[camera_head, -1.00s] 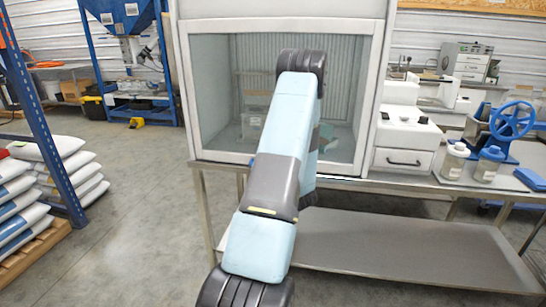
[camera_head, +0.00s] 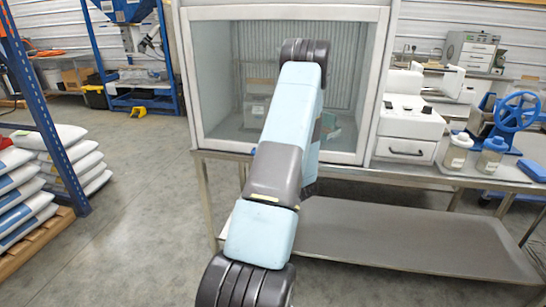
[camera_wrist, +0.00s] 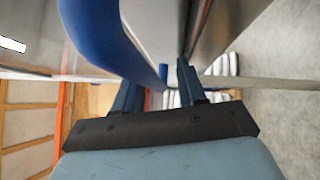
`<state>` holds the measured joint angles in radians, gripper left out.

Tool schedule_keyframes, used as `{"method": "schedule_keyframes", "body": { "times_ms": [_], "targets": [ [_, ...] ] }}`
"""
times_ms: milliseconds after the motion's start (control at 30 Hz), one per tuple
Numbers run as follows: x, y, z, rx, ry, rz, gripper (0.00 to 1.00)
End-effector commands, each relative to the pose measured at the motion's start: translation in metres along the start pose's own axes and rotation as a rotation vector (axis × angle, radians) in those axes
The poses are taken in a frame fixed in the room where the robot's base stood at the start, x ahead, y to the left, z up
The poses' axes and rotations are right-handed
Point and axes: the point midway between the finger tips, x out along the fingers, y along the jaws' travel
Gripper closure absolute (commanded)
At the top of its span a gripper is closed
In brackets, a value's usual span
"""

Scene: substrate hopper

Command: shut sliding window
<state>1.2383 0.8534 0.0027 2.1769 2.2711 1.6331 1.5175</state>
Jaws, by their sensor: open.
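The cabinet with the window stands on a metal table in the head view; its pale frame (camera_head: 285,13) surrounds a large front opening. I cannot tell from the head view where the clear pane sits. A thick blue curved bar (camera_wrist: 100,38), likely a handle, runs close to the wrist camera and reaches down between my fingers. My gripper (camera_wrist: 158,82) is open, with one dark finger on each side of the bar's lower end; contact cannot be told. In the head view my arm hides the middle of the cabinet, and my gripper is hidden behind it.
A white machine with a drawer (camera_head: 408,130), two lidded bottles (camera_head: 457,150) and a blue handwheel (camera_head: 516,111) stand right of the cabinet. A lower shelf (camera_head: 400,238) juts out under the table. Stacked bags (camera_head: 60,160) stand at the left. The floor between is clear.

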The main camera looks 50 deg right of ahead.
Motion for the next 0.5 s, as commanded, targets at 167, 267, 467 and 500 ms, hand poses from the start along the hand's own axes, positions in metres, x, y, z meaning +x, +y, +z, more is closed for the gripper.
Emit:
{"method": "schedule_keyframes", "body": {
  "times_ms": [167,267,467,500],
  "targets": [
    [-0.019,0.0,0.001,0.0,-0.004,-0.001,0.6],
    [-0.037,-0.001,0.001,0.001,-0.004,-0.002,0.6],
    [-0.078,-0.001,0.0,0.002,-0.004,-0.003,0.6],
    [-0.086,-0.001,0.0,0.002,-0.003,-0.004,0.6]
  ]
}}
